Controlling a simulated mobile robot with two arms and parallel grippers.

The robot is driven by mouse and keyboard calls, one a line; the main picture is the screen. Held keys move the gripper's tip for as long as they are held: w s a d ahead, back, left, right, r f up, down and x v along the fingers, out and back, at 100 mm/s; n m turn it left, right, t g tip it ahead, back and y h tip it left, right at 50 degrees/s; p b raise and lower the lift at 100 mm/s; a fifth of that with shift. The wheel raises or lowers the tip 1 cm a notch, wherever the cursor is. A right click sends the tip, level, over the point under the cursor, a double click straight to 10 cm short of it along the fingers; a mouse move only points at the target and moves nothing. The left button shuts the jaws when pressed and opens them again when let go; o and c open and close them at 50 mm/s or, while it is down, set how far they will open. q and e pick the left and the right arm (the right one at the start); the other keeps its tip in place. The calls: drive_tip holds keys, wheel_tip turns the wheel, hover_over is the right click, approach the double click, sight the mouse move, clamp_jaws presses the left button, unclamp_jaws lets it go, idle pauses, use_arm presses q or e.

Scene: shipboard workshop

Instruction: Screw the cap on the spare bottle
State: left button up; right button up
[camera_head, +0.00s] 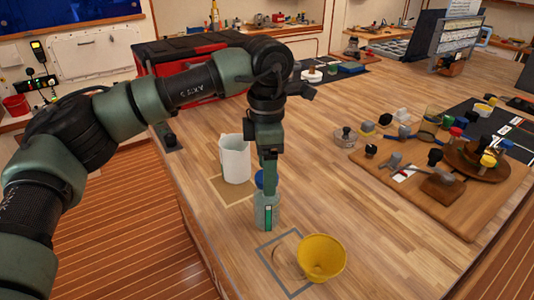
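A pale, see-through bottle (262,219) with a green mark on its side stands upright near the front left edge of the wooden table. A blue cap (259,179) shows at its top, partly hidden behind my gripper. My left gripper (268,183) points straight down at the cap and the bottle's top. One finger shows in front; the other is hidden, so I cannot tell whether it grips the cap. I also cannot tell whether the cap is seated on the neck. My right gripper is not in view.
A white cup (236,160) stands just behind left of the bottle. A wooden board (450,212) with several knobs and tools lies to the right. The table between is clear.

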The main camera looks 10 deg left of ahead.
use_arm(q)
drive_tip(key=shift+s, duration=0.15)
drive_tip(key=shift+c, duration=0.6)
drive_tip(key=c, duration=1.3)
drive_tip(key=m, duration=0.4)
drive_tip(key=shift+m, duration=0.3)
drive_tip(key=o, duration=1.9)
drive_tip(key=shift+c, duration=0.2)
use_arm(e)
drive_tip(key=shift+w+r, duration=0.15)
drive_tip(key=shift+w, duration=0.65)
use_arm(q)
drive_tip(key=shift+r+p, duration=2)
drive_tip(key=shift+r, duration=1)
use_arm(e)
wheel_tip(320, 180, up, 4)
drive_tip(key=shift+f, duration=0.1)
